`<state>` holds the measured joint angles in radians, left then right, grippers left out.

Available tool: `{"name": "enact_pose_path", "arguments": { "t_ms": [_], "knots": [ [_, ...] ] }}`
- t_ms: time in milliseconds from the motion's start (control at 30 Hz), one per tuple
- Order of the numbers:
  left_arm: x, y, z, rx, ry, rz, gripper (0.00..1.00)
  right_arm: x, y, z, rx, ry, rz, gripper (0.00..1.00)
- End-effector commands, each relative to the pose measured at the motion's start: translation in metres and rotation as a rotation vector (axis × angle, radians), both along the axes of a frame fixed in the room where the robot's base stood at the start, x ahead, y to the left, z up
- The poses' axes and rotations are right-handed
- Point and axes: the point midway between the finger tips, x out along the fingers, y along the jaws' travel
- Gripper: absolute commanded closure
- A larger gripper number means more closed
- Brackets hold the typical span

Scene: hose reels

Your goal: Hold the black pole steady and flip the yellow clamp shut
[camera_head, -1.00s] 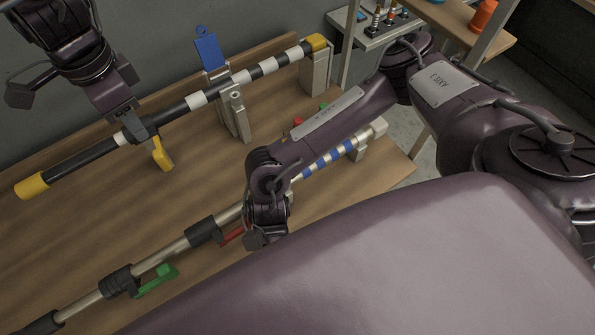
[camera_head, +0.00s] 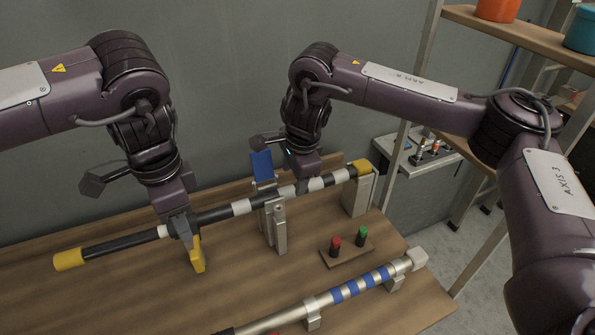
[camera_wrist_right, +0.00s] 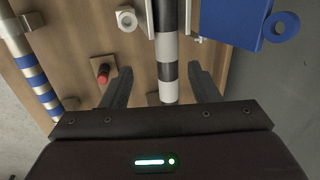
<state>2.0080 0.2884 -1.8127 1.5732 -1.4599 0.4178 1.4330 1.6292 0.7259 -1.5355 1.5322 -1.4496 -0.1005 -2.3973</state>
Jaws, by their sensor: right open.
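The black pole (camera_head: 118,244) has white bands and yellow ends and lies slanted above the table, held by metal supports. It also shows in the right wrist view (camera_wrist_right: 168,72). The yellow clamp (camera_head: 197,257) hangs down from the pole, just beneath my left gripper. My left gripper (camera_head: 182,224) is at the pole beside the clamp and appears closed around it; its fingertips are partly hidden. My right gripper (camera_head: 308,182) is over the banded part, right of the middle support. In the wrist view its open fingers (camera_wrist_right: 162,92) stand either side of the pole, with gaps.
A blue flap (camera_head: 262,165) stands up on the middle support (camera_head: 274,225), close to my right gripper. A small board carries a red (camera_head: 335,244) and a green knob (camera_head: 361,235). A silver pole with blue bands (camera_head: 358,286) lies nearer. Shelves stand at right.

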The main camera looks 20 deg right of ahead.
Motion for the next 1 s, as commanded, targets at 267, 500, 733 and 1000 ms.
{"name": "enact_pose_path", "arguments": {
  "t_ms": [267,500,733,1000],
  "knots": [
    [0.0,0.0,0.0,0.0,0.0,0.0,0.64,0.013,-0.011,-0.019,-0.03,-0.02,-0.028,0.45],
    [0.0,0.0,0.0,0.0,0.0,0.0,0.64,0.023,-0.011,-0.054,-0.031,-0.02,-0.028,0.45],
    [0.0,0.0,0.0,0.0,0.0,0.0,0.64,0.028,-0.01,-0.073,-0.03,-0.022,-0.026,0.45],
    [0.0,0.0,0.0,0.0,0.0,0.0,0.64,0.029,-0.01,-0.074,-0.03,-0.023,-0.026,0.45]
  ]
}}
